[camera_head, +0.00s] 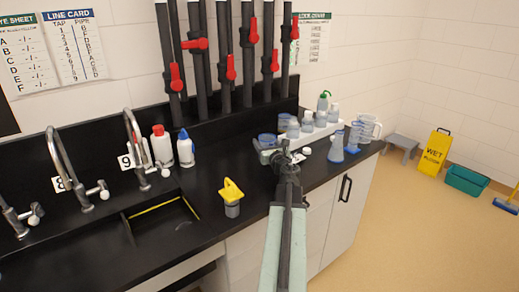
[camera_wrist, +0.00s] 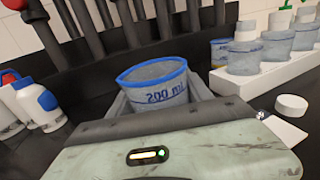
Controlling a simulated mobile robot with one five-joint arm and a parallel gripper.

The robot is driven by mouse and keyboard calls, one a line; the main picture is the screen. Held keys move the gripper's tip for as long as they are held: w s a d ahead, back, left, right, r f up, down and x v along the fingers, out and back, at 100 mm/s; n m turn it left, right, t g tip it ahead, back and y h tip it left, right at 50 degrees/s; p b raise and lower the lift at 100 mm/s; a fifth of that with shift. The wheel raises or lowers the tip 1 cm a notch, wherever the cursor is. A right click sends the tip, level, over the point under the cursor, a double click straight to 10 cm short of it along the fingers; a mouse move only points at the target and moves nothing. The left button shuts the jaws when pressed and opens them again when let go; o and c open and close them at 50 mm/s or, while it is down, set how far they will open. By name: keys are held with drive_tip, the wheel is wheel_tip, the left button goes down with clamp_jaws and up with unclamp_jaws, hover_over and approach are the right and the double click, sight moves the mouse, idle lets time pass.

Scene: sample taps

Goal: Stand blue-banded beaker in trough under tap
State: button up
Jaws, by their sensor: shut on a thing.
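The blue-banded beaker (camera_wrist: 160,92), clear with a blue rim and a "200 ml" mark, is upright between the jaws of my gripper (camera_wrist: 160,100) in the wrist view. My gripper is shut on it. In the head view my gripper (camera_head: 283,158) is over the right part of the black counter, and my arm partly hides that spot. I cannot tell whether the beaker touches the counter. The trough (camera_head: 150,208), a dark recess with a yellow line, lies to the left. Chrome taps stand behind it, one (camera_head: 137,150) labelled 9 and one (camera_head: 72,170) labelled 8.
A yellow-topped container (camera_head: 232,198) stands between the trough and my arm. White bottles with red (camera_head: 161,146) and blue (camera_head: 185,148) caps stand behind the trough. A white rack (camera_head: 318,132) of jars, a flask (camera_head: 336,150) and a jug (camera_head: 367,128) crowd the right end.

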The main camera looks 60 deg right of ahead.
drive_tip(key=shift+w+d+f, duration=0.2)
drive_tip(key=shift+w+d, duration=0.15)
drive_tip(key=shift+w, duration=0.2)
drive_tip(key=f+b, duration=0.3)
drive_tip(key=b, duration=0.1)
drive_tip(key=shift+s+d+f, duration=0.1)
drive_tip(key=shift+s+f, duration=0.25)
drive_tip(key=shift+w+a+r, duration=0.2)
drive_tip(key=shift+w+a, duration=0.05)
drive_tip(key=shift+w, duration=0.1)
drive_tip(key=shift+f, duration=0.15)
drive_tip(key=o, duration=1.5)
